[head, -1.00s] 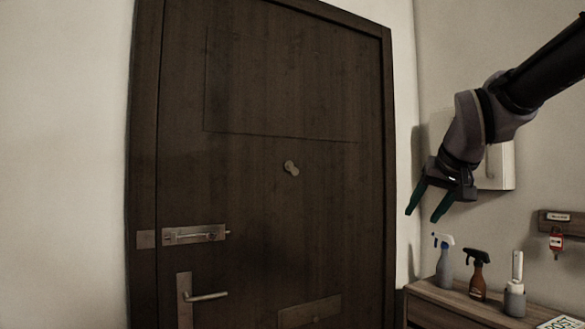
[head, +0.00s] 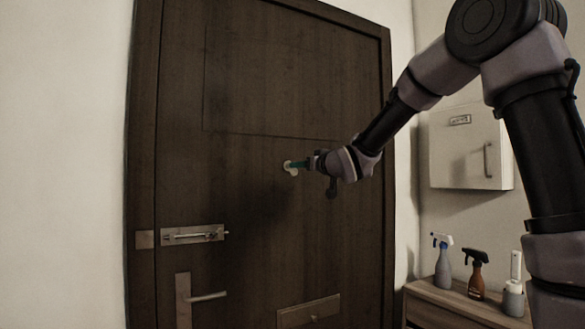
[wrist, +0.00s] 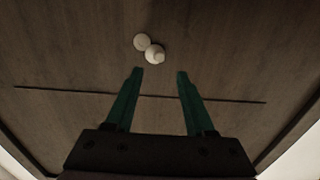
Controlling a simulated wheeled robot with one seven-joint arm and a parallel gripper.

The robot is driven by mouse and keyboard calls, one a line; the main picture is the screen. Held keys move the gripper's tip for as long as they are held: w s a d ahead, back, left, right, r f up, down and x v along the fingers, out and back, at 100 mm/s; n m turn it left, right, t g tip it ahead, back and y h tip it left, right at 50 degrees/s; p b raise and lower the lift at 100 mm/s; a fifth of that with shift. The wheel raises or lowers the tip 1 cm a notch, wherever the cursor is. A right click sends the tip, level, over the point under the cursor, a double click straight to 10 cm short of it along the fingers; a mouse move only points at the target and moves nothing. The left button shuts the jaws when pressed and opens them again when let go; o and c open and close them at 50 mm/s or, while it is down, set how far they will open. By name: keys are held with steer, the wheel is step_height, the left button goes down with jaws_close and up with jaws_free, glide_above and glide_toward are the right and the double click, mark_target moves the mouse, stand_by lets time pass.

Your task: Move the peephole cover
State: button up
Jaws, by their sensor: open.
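The peephole cover is a small pale piece on the dark wooden door (head: 250,80), right of the door's middle. In the head view the cover (head: 291,171) is partly hidden by my gripper's fingertips. In the wrist view the cover shows as a round disc (wrist: 142,42) with a rounded knob (wrist: 154,54) overlapping it at the lower right. My gripper (head: 296,165) has teal fingers and reaches in from the right. In the wrist view my gripper (wrist: 159,74) is open and empty, with the cover just beyond the fingertips, toward the left one. I cannot tell whether they touch.
The door has a bolt (head: 195,234) and a lever handle (head: 207,297) at lower left, and a mail slot plate (head: 309,311) below. On the right are a wall cabinet (head: 470,147) and a low cabinet with spray bottles (head: 443,262). The door face around the cover is clear.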

steer(key=x, duration=0.7)
steer(key=shift+w, duration=0.15)
jaws_close()
